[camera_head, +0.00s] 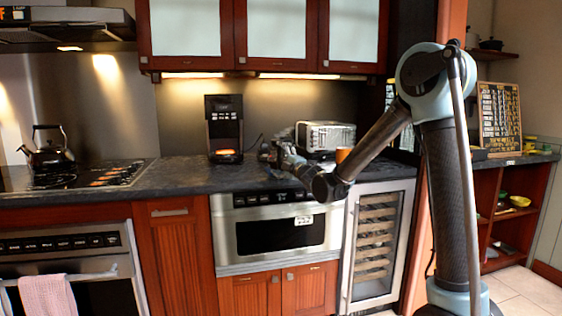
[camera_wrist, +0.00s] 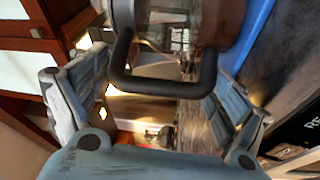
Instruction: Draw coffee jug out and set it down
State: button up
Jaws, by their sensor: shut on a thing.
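The coffee jug (camera_wrist: 165,88) shows in the wrist view at the top middle, with a clear body and a black loop handle. Its handle lies between the two fingers of my gripper (camera_wrist: 155,68), which is shut on it. In the head view my gripper (camera_head: 272,150) is over the counter, just right of the black coffee machine (camera_head: 224,112). The jug is too small and covered there to make out clearly. The machine stands upright with an orange glow at its base.
A silver toaster (camera_head: 327,136) and an orange cup (camera_head: 343,154) stand right of my gripper on the dark counter (camera_head: 180,180). A kettle (camera_head: 47,150) sits on the stove at left. The counter left of the machine is clear. Cabinets hang above.

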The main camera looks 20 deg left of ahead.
dwell(0.4)
jog(key=o, duration=1.6)
jog(key=shift+d, duration=0.1)
